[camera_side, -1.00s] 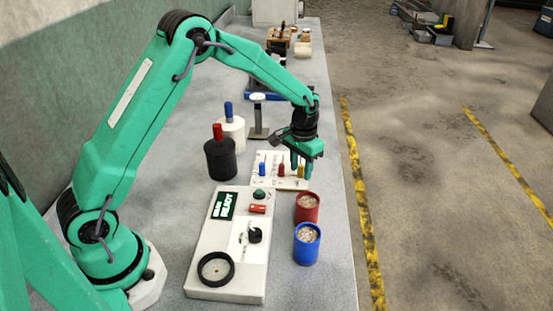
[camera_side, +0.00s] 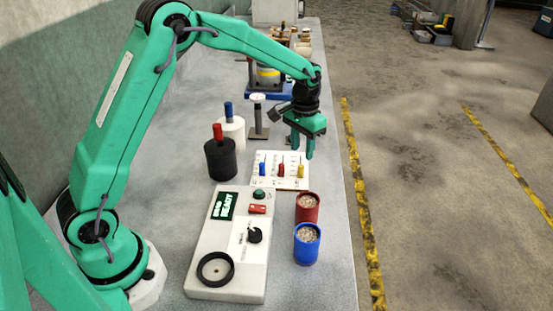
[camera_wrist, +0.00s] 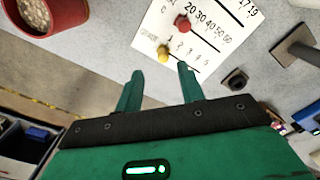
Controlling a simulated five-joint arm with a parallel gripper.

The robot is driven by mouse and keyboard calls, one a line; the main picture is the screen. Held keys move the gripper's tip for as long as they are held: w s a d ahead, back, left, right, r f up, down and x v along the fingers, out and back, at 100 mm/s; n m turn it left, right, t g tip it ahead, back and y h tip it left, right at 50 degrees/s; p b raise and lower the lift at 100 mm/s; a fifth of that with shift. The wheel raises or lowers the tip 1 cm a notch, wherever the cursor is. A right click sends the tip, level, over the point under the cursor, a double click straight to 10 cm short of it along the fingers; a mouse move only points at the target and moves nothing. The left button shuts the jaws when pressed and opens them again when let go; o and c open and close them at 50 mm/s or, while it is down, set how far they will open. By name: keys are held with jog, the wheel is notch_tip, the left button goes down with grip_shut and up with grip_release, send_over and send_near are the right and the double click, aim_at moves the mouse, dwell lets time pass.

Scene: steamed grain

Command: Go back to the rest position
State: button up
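My gripper (camera_side: 303,152) hangs above the far right part of the white scale card (camera_side: 270,180), pointing down. In the wrist view the two green fingers (camera_wrist: 158,76) stand apart with nothing between them. On the card stand a blue peg (camera_side: 262,169), a red peg (camera_side: 281,171) and a yellow peg (camera_side: 300,171). The fingers are clear of the pegs. The wrist view shows the yellow peg (camera_wrist: 163,54) and red peg (camera_wrist: 182,24) beyond the fingertips; the blue peg is out of that view.
A red cup (camera_side: 307,216) and blue cup (camera_side: 306,253) of grain stand near the right edge. A white control box (camera_side: 202,260) reads READY. Black (camera_side: 219,162) and white (camera_side: 233,138) canisters stand left of the card. A small stand (camera_side: 258,132) is behind it.

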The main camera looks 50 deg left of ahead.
jog(key=shift+r, duration=0.4)
jog(key=s+r+t, duration=0.3)
jog(key=s+r, duration=1)
jog(key=s+r+t, duration=0.1)
jog(key=s+t, duration=0.1)
jog(key=s, duration=1.3)
jog(key=shift+s+a+r+t, duration=0.15)
jog(key=shift+s+r+t, duration=0.05)
jog(key=shift+s+t, duration=0.1)
dwell(0.8)
